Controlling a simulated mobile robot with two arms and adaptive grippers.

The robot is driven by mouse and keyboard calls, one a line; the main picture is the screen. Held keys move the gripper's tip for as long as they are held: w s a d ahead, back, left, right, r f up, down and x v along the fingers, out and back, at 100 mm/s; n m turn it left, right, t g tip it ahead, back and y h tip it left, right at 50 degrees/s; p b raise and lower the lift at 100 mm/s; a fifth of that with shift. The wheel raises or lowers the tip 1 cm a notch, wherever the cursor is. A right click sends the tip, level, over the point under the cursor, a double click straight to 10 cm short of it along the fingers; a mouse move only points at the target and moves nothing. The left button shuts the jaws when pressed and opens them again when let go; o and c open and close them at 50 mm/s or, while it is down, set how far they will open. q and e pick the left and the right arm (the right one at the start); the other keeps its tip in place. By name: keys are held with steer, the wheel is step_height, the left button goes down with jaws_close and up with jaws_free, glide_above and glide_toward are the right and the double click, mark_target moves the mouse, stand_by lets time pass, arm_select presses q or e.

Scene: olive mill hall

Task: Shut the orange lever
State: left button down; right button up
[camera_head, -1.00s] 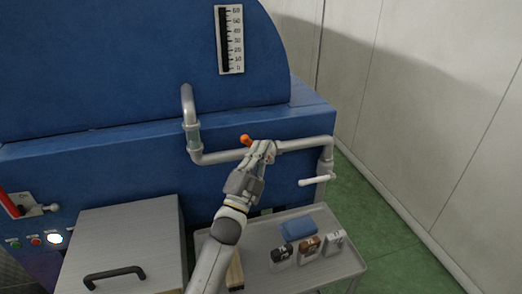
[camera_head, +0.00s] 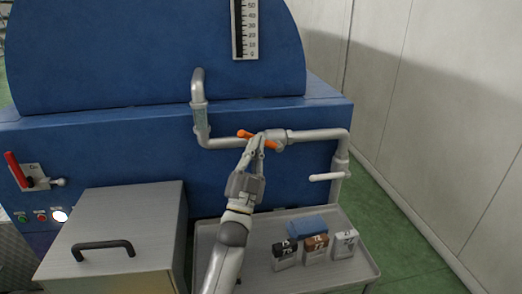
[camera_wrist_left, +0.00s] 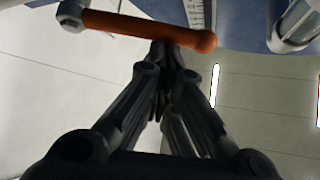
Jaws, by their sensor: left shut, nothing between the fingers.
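The orange lever (camera_head: 244,133) is on the grey pipe in front of the blue machine. It lies nearly along the pipe, its free end to the left and its other end by the valve body (camera_head: 278,137). My left gripper (camera_head: 257,141) is shut and empty, its fingertips just in front of the lever and hiding its middle. In the left wrist view the lever (camera_wrist_left: 140,27) crosses above the shut fingertips (camera_wrist_left: 166,50), not between them. Whether they touch it I cannot tell. My right gripper is not in view.
The grey pipe (camera_head: 318,134) runs across the machine, with a white-handled valve (camera_head: 326,177) at lower right. A red lever (camera_head: 16,169) is at far left. A metal box (camera_head: 120,215) and a cart (camera_head: 345,275) with small containers and a blue block (camera_head: 307,225) stand below.

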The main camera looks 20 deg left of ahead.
arm_select(q)
steer(key=shift+s+a+f+b, duration=0.1)
steer(key=shift+a+f+b, duration=0.25)
steer(key=shift+f, duration=0.3)
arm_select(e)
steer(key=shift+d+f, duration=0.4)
arm_select(q)
steer(key=shift+f, duration=0.3)
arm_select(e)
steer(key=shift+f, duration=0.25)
arm_select(q)
steer(key=shift+f+b, duration=0.2)
steer(key=shift+b, duration=0.15)
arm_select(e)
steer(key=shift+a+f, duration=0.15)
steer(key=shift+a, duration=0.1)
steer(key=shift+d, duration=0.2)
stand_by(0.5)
